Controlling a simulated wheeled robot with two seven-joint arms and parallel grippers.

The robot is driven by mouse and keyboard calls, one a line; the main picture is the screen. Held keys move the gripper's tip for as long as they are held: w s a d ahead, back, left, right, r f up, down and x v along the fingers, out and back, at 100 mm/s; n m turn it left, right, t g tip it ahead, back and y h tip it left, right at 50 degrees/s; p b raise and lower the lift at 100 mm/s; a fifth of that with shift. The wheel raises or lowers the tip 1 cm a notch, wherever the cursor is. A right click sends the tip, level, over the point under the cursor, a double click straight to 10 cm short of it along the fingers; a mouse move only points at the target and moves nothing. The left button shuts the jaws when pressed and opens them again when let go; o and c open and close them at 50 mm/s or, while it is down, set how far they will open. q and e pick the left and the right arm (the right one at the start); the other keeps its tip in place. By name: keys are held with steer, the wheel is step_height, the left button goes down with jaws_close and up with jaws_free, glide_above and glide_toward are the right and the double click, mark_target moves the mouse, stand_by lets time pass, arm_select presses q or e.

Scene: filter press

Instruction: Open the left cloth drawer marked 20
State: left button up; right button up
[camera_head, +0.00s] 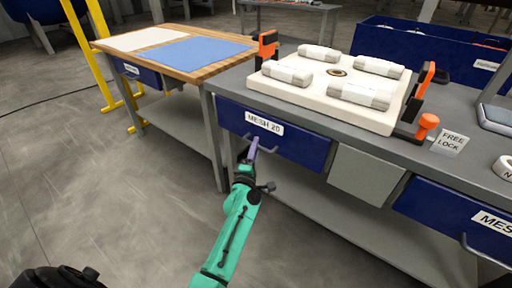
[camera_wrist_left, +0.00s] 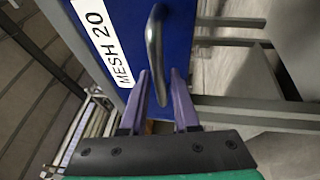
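The blue drawer (camera_head: 300,148) with a white label reading MESH 20 (camera_head: 264,123) is under the left part of the grey bench. Its front looks flush with the bench, so it appears shut. Its grey bar handle (camera_wrist_left: 154,50) shows in the left wrist view. My left gripper (camera_head: 253,147) is at this handle, with its purple fingers apart. In the left wrist view the left gripper (camera_wrist_left: 161,76) has one finger on each side of the handle, with gaps visible. My right gripper is not in view.
A white plate (camera_head: 335,108) with several wrapped pads and orange clamps sits on the bench (camera_head: 470,158). Another blue MESH drawer (camera_head: 450,212) is at right, its number cut off. A wooden-topped table (camera_head: 185,68) stands at left. The floor in front is clear.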

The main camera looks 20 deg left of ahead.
arm_select(q)
steer(key=shift+w, duration=0.4)
steer(key=shift+r, duration=0.1)
steer(key=shift+c, duration=0.3)
jaws_close()
stand_by(0.8)
